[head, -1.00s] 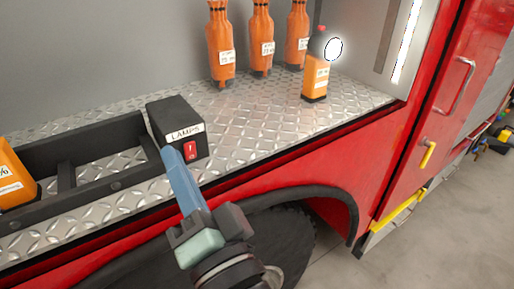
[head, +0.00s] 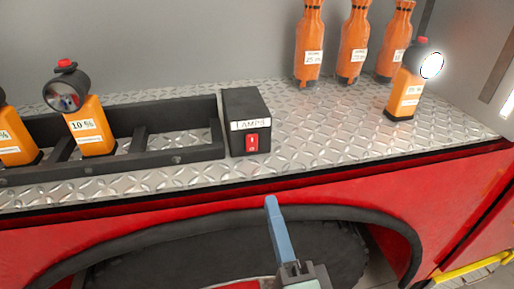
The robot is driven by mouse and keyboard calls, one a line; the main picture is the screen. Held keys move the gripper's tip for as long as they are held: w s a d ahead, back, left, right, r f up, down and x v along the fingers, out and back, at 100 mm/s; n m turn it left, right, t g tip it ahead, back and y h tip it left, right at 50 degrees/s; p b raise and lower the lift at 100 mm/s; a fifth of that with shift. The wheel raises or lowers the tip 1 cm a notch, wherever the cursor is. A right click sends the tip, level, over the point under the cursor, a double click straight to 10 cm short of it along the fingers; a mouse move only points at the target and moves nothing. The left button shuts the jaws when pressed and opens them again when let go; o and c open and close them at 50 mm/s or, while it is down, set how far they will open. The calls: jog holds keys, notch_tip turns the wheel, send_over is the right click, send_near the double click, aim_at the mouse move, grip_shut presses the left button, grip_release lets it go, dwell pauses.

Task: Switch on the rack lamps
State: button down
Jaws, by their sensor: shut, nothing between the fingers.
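A black switch box (head: 246,105) labelled LAMPS stands on the metal deck at the right end of the rack. Its red rocker switch (head: 252,142) faces me; I cannot tell which way it is tipped. The black rack (head: 190,154) holds an orange lamp (head: 90,128) marked 10 %, its round lens dark. A second orange lamp (head: 16,143) is cut off at the left edge. My gripper (head: 271,202) is shut and empty, with its blue fingers pointing up. In the picture it is below the switch box, in front of the red truck side, apart from the switch.
An orange lamp (head: 405,90) with a bright lens stands alone on the deck (head: 320,125) at right. Several orange bottles (head: 353,45) stand along the back wall. The deck between box and lone lamp is clear. A black wheel arch (head: 180,222) lies below.

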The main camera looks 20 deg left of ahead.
aim_at(252, 138)
jog(key=p+x, duration=0.4)
jog(key=x, duration=0.7)
jog(key=shift+r, duration=0.2)
jog(key=shift+w+a+p, duration=0.3)
jog(key=shift+w+a, duration=0.1)
jog(key=shift+w, duration=0.15)
jog(key=r+p, duration=0.1)
jog(key=p, duration=0.2)
jog(key=shift+w, duration=0.1)
jog(key=shift+a+g+h+p, duration=0.1)
jog(key=shift+g+h+p, duration=0.3)
jog(key=shift+p, duration=0.6)
jog(key=shift+f, duration=0.1)
